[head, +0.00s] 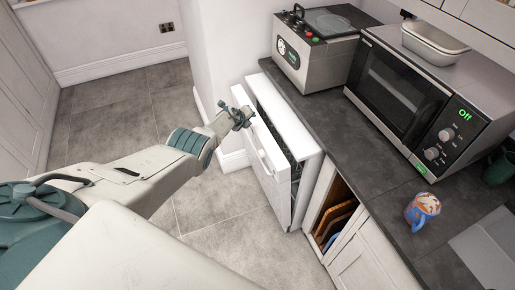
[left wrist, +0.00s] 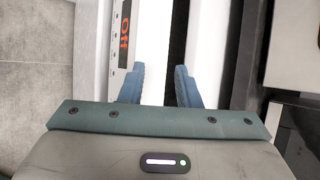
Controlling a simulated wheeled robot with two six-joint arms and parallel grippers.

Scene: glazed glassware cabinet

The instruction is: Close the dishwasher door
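The white dishwasher door (head: 271,183) stands slightly ajar in the head view, its top tilted out from the white dishwasher body (head: 291,117), with a dark gap between them. My left gripper (head: 240,117) is at the upper far corner of the door. Whether it touches the door I cannot tell. In the left wrist view its two blue fingers (left wrist: 159,87) are apart with nothing held between them. A panel with a red "Off" display (left wrist: 124,30) and the door's white edge (left wrist: 152,40) show past the fingers. My right gripper is not in view.
An open cubby with trays (head: 335,220) is beside the dishwasher. The tiled floor (head: 225,215) in front is clear.

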